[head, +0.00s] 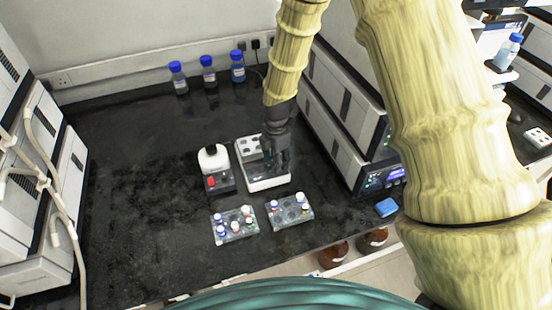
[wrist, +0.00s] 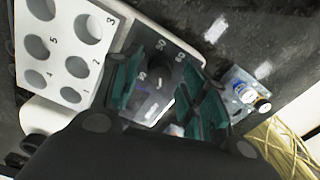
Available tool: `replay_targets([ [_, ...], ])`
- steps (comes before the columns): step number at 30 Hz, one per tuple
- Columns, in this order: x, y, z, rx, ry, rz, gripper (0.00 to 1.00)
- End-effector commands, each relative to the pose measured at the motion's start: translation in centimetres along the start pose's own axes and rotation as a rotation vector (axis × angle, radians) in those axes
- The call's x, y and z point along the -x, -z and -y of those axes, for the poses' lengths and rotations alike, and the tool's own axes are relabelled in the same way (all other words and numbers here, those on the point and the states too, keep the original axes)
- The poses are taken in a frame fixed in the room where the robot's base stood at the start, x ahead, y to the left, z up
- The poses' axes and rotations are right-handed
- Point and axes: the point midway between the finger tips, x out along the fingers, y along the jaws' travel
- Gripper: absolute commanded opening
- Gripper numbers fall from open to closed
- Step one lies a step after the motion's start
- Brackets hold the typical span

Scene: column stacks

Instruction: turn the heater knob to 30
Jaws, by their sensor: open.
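The heater (head: 268,184) is a low white unit with a white block of numbered holes (head: 249,146) on top. The block also shows in the wrist view (wrist: 68,45). In the wrist view, the heater's dark dial face carries printed numbers, and the knob (wrist: 160,84) shows a light pointer mark between my fingers. My gripper (head: 279,163) points down over the front right of the heater. Its dark green fingers (wrist: 165,82) are open, one on each side of the knob. I cannot tell whether they touch it. The head view hides the knob behind the gripper.
A small device with a red part (head: 211,182) stands just left of the heater. Two vial racks (head: 235,225) (head: 291,211) lie in front. Blue-capped bottles (head: 208,74) stand at the back. Stacked instruments (head: 345,115) rise on the right. The bench's left side (head: 120,180) is clear.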

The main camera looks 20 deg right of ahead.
Motion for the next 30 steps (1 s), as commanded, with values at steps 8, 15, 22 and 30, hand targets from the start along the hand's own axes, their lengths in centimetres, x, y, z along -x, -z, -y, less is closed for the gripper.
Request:
replay_targets([
  [8,-0.23,0.01,-0.01,0.0,0.0,0.0,0.43],
  [15,-0.22,0.01,0.0,0.0,0.0,0.0,0.12],
  [22,-0.22,0.04,0.0,0.0,0.0,0.0,0.0],
  [30,-0.18,0.06,-0.01,-0.038,0.0,0.0,0.0],
])
